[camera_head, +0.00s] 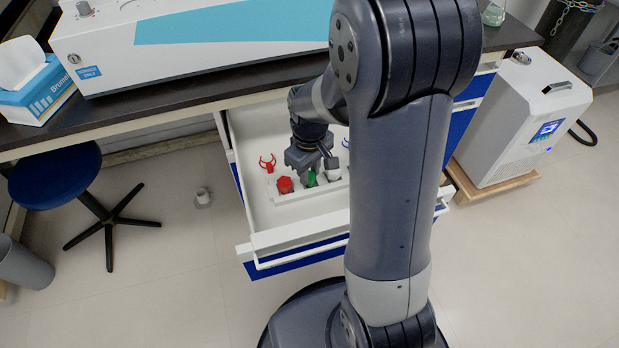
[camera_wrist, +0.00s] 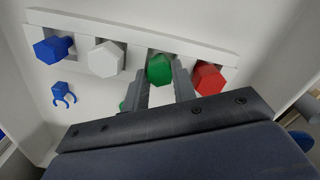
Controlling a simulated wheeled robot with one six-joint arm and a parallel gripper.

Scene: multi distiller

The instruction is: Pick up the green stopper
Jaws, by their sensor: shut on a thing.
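The green stopper (camera_wrist: 160,69) has a hexagonal top and sits in a white rack (camera_wrist: 130,37) inside an open drawer. My gripper (camera_wrist: 163,83) points down into the drawer, with one finger on each side of the green stopper, shut on it. In the head view the green stopper (camera_head: 311,178) shows under my gripper (camera_head: 312,172), partly covered by it. The stopper appears still at the rack; whether it is lifted at all I cannot tell.
A red stopper (camera_wrist: 208,78) is close beside one finger. White (camera_wrist: 105,58) and blue (camera_wrist: 54,49) stoppers stand on the other side. A blue clip (camera_wrist: 64,94) and red clip (camera_head: 267,163) lie in the drawer (camera_head: 290,236). The dark countertop (camera_head: 150,108) overhangs the drawer's back.

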